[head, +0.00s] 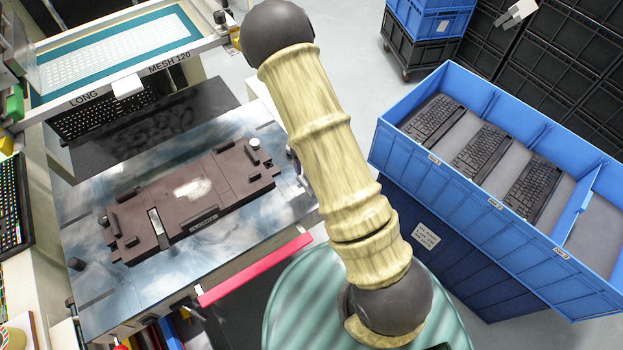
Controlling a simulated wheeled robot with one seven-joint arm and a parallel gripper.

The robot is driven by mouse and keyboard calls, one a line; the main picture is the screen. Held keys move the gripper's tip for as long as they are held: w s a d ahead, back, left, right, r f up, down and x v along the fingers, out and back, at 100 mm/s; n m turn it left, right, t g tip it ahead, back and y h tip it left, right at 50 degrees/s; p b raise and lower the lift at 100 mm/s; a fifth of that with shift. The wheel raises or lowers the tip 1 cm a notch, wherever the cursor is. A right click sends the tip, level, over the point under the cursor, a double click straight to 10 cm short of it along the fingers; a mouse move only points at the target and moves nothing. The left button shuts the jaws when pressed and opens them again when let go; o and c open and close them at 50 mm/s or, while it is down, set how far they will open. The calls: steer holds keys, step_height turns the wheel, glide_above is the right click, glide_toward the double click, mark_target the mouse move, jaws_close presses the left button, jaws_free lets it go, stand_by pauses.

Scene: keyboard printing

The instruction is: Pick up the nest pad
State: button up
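The likely nest pad is a dark brown, roughly rectangular block (205,195) with raised edges and notches. It lies on a shiny metal plate (262,222) at the left of the head view. It has a pale patch in its middle, a small label on its front edge and a white round knob at its far right corner. Nothing grips it. My arm's pale ribbed link crosses the middle of the view, to the right of the block.
A printing screen frame (125,85) stands above the plate's far side. A red bar (255,268) runs along the plate's front. A blue crate (478,208) with several keyboards is at the right. Dark crates (480,40) stand behind. A keyboard (12,205) is at the left edge.

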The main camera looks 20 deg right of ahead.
step_height(320, 180, down, 3)
steer(key=shift+r, duration=0.15)
steer(key=shift+s+f+p, duration=0.1)
steer(key=shift+f+p, duration=0.2)
steer(key=shift+f, duration=0.1)
steer(key=shift+a+f+p, duration=0.2)
steer(key=shift+f+p, duration=0.3)
steer(key=shift+f, duration=1.65)
steer(key=shift+s, duration=0.1)
steer(key=shift+c, duration=0.3)
steer(key=c, duration=1)
